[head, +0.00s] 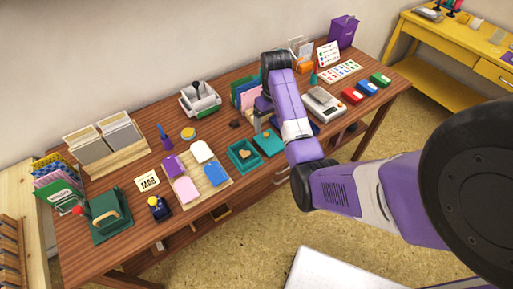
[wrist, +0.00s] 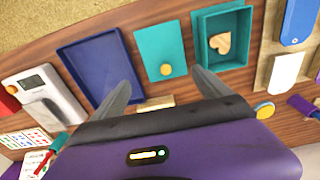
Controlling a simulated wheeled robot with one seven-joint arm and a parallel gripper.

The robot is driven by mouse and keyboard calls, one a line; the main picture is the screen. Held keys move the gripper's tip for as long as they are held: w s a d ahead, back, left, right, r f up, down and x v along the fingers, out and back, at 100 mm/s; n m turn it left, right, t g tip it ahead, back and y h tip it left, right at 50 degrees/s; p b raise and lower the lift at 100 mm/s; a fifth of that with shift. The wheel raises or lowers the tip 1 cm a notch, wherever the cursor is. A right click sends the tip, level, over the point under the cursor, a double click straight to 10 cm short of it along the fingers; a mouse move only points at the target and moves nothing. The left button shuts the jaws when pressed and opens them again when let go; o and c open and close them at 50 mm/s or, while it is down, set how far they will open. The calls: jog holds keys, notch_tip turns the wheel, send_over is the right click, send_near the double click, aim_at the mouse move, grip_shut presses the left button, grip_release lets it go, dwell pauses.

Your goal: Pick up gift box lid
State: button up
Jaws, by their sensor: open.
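The gift box lid (wrist: 158,32) is a flat teal square with a round gold knob (wrist: 166,70). It lies on the table, and in the head view the lid (head: 268,143) is just right of the open teal gift box (head: 243,163). In the head view my arm partly hides the gripper (head: 258,124).
A dark blue tray (wrist: 92,68) lies beside the lid, with a white scale (wrist: 48,100) beyond it. A yellow round tin (wrist: 264,110) and a board with coloured tags (head: 200,178) are on the box's other side. Organisers stand along the back.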

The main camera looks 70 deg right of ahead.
aim_at(269, 141)
jog(key=shift+s+a, duration=0.35)
jog(key=shift+a, duration=0.05)
jog(key=shift+s+a+f, duration=0.1)
jog(key=shift+a+f, duration=0.1)
jog(key=f+p, duration=0.1)
jog(key=f, duration=0.6)
jog(key=shift+w+f, duration=0.2)
jog(key=shift+c, duration=0.2)
jog(key=c, duration=1.1)
